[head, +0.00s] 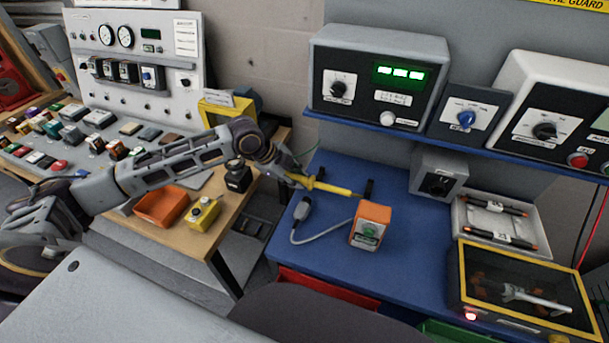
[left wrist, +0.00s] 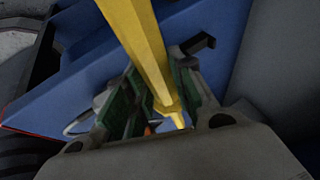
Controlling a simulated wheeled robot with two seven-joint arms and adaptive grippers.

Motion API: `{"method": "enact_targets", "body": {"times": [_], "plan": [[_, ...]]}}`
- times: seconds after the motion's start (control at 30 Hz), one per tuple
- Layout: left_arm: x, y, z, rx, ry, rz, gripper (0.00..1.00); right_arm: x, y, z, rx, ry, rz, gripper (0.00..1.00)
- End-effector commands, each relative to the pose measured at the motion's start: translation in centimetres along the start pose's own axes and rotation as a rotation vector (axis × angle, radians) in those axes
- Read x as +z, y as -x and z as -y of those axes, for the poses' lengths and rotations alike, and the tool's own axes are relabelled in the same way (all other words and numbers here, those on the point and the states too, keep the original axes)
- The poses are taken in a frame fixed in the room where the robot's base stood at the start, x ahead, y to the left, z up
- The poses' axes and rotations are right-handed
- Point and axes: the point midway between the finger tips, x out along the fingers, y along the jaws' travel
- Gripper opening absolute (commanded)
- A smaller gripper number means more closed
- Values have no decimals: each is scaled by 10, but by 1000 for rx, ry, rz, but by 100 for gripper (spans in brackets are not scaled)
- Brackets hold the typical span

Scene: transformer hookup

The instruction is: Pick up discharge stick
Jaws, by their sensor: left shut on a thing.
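The discharge stick (head: 333,188) is a yellow rod with a thicker yellow handle. In the head view it lies level above the back left of the blue bench (head: 400,262), close to two small black holders (head: 369,189). My left gripper (head: 303,182) is at the handle end and shut on it. In the left wrist view the yellow stick (left wrist: 140,45) runs between the green-padded fingers (left wrist: 150,105). A black hook-shaped holder (left wrist: 198,43) shows beside it. Whether the stick still touches the holders, I cannot tell. My right gripper is not in view.
A shelf with instruments (head: 376,80) hangs above. A wooden bench (head: 190,245) stands left.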

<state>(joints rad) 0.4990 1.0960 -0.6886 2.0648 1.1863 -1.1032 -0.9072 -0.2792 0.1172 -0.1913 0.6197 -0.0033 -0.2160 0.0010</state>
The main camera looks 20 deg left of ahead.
Motion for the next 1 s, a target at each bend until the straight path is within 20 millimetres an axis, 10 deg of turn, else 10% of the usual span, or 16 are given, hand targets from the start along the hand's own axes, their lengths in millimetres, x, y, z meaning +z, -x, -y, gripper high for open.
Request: {"method": "enact_targets", "body": {"times": [1.0], "plan": [[30,27,-32,-1,-1,0,0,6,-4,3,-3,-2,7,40]]}}
